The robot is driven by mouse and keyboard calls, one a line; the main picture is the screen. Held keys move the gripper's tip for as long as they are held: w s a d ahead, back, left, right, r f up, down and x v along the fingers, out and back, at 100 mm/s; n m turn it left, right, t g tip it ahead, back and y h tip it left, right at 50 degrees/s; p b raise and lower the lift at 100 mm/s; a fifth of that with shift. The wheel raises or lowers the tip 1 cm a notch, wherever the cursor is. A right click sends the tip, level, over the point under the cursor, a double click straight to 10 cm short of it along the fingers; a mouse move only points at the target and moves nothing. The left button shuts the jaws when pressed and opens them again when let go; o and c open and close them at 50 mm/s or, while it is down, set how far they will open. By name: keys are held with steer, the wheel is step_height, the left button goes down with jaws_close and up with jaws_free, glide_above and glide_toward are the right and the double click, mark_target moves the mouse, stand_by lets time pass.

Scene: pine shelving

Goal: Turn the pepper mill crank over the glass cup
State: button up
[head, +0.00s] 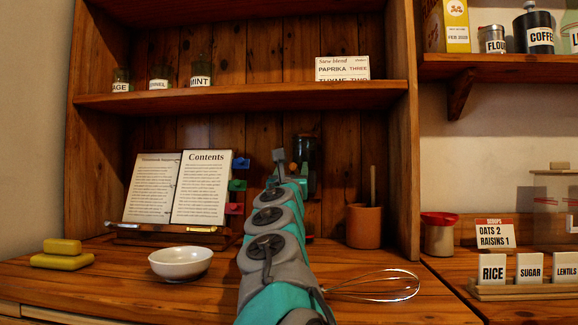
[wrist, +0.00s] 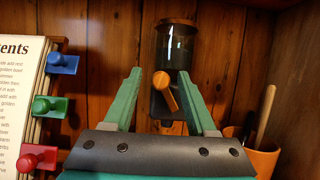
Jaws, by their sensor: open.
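The pepper mill stands against the back wall, with a dark glass jar on top in the wrist view (wrist: 177,45). Its orange crank (wrist: 165,92) angles down to the right on the front of the dark body. In the head view the mill (head: 306,152) is partly hidden behind my arm. My gripper (wrist: 159,74) is open, its two green fingers apart on either side of the crank in the picture. Nothing is held between them. I cannot tell how far the fingertips are from the crank. I cannot make out a glass cup below the mill; my gripper and arm block that area.
An open book (head: 200,188) on a stand with coloured clips (wrist: 50,106) is left of the mill. A terracotta utensil pot (head: 363,228) is close on the right. A white bowl (head: 180,263), yellow blocks (head: 62,254) and a whisk (head: 385,287) lie on the counter. A shelf (head: 250,97) runs above.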

steer(key=shift+w+r, duration=0.1)
steer(key=shift+w, duration=0.3)
jaws_close()
stand_by(0.4)
